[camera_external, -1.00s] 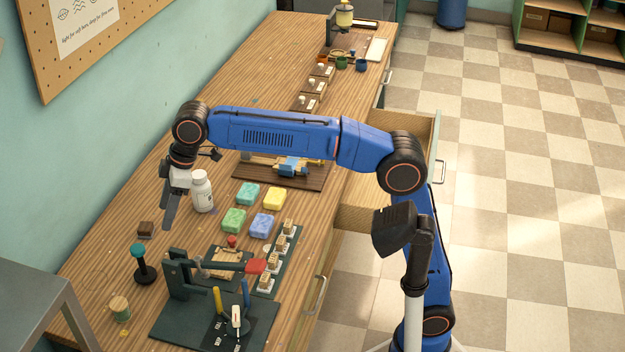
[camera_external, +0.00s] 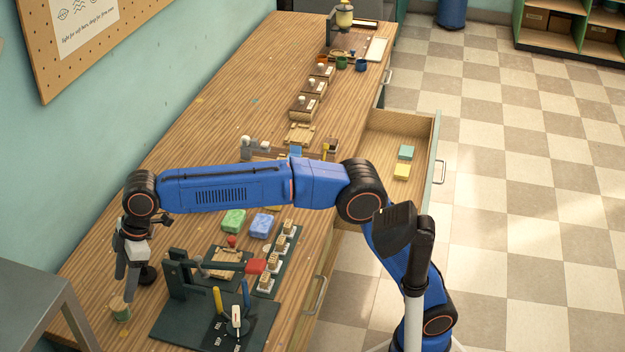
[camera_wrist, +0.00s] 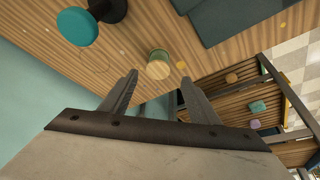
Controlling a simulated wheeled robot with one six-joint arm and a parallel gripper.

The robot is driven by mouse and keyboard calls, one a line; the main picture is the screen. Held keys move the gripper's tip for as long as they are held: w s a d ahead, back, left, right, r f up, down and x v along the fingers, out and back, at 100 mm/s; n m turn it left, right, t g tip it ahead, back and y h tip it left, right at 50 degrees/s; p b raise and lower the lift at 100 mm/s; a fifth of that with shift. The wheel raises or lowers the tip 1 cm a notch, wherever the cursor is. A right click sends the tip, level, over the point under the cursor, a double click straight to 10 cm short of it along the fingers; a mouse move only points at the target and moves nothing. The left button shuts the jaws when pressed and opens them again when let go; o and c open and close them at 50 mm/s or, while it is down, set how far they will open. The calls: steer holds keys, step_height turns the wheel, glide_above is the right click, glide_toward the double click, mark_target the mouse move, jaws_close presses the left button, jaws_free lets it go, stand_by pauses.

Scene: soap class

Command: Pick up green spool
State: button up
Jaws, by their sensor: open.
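The green spool (camera_external: 121,310) stands at the near left end of the wooden bench, with a pale wooden end and a green band around its side. In the wrist view the spool (camera_wrist: 159,64) lies just beyond the fingertips, roughly centred between them. My gripper (camera_external: 128,297) points down at the spool, and its fingers overlap the spool's upper part in the external view. The gripper (camera_wrist: 158,80) is open, with nothing between its fingers. I cannot tell whether a finger touches the spool.
A black stamp with a teal knob (camera_wrist: 77,27) stands close to the spool, mostly hidden by my gripper in the external view. A dark green press fixture (camera_external: 180,325) is to the right. Green and blue soaps (camera_external: 262,225) lie farther back. A grey table (camera_external: 50,310) adjoins the near left.

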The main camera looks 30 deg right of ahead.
mark_target(119, 303)
steer(key=shift+x, duration=4.45)
steer(key=shift+w+a+r, duration=0.15)
steer(key=shift+w, duration=0.05)
steer(key=c, duration=1.1)
steer(key=shift+o, duration=0.2)
steer(key=shift+r, duration=0.1)
